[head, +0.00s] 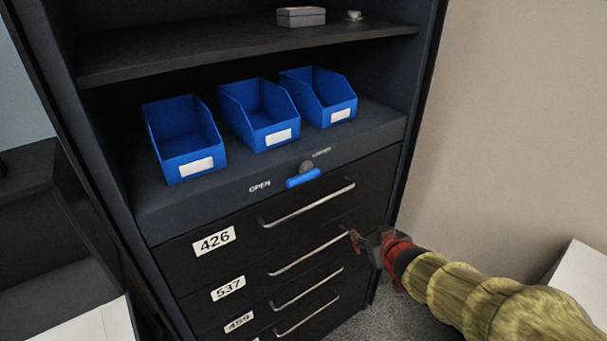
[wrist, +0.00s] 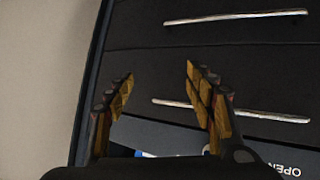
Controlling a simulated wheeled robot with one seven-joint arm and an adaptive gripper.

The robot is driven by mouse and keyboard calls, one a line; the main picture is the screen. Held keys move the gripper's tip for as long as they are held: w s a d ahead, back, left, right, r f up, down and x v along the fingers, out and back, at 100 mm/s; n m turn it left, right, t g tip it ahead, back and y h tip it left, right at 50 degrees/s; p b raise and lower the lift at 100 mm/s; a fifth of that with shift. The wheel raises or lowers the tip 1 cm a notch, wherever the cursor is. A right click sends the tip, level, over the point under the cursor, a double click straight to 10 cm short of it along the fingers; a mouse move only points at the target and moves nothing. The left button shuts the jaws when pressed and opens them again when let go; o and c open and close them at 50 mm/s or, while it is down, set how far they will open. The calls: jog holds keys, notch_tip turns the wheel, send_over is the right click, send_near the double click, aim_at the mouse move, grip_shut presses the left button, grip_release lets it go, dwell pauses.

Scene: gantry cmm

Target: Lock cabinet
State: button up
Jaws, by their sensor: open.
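The dark cabinet (head: 295,225) has a sloped ledge with a round grey lock (head: 306,167) and a blue handle (head: 303,179) below it. The handle lies nearly level, between the label OPEN (head: 260,187) on the left and a blurred label (head: 321,153) at the upper right. My gripper (head: 362,238) is open and empty, in front of the drawers, right of and lower than the handle. In the wrist view, my gripper (wrist: 160,72) shows two spread fingers before the drawer fronts. OPEN (wrist: 284,170) appears upside down there, and a small blue patch shows low between the fingers.
Drawers with bar handles (head: 308,204) and number labels, such as 426 (head: 214,240), fill the lower cabinet. Several blue bins (head: 182,135) stand on the ledge above the lock. A shelf (head: 240,45) holds a grey box (head: 301,17). A bare wall is on the right.

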aim_at(305, 177)
jog(key=shift+o, duration=1.2)
jog(key=w+a+r+n+t+y, duration=0.1)
jog(key=w+a+r+t+y, duration=0.1)
jog(key=a, duration=0.4)
jog(key=shift+w+a+r+n+y, duration=0.2)
jog(key=shift+w+r+n+y, duration=0.1)
jog(key=shift+w+r+y, duration=0.5)
jog(key=o, duration=0.5)
jog(key=a+r+y, duration=0.2)
jog(key=r, duration=0.1)
jog(key=a+r+n+y, duration=0.1)
jog(key=a+r, duration=0.1)
jog(key=r, duration=0.1)
jog(key=s+a+r+n+t+y, duration=0.1)
jog(key=a+r+y, duration=0.1)
jog(key=a+r, duration=0.1)
jog(key=shift+y, duration=0.3)
jog(key=shift+o, duration=0.7)
jog(key=shift+a+r, duration=0.15)
jog(key=shift+a, duration=0.1)
jog(key=shift+o, duration=0.6)
jog(key=shift+w+a, duration=0.2)
jog(key=shift+w, duration=0.1)
jog(key=shift+o, duration=0.2)
jog(key=b+x, duration=0.1)
jog(key=x, duration=0.6)
jog(key=shift+c, duration=1.1)
jog(key=shift+r, duration=0.1)
jog(key=c, duration=1.5)
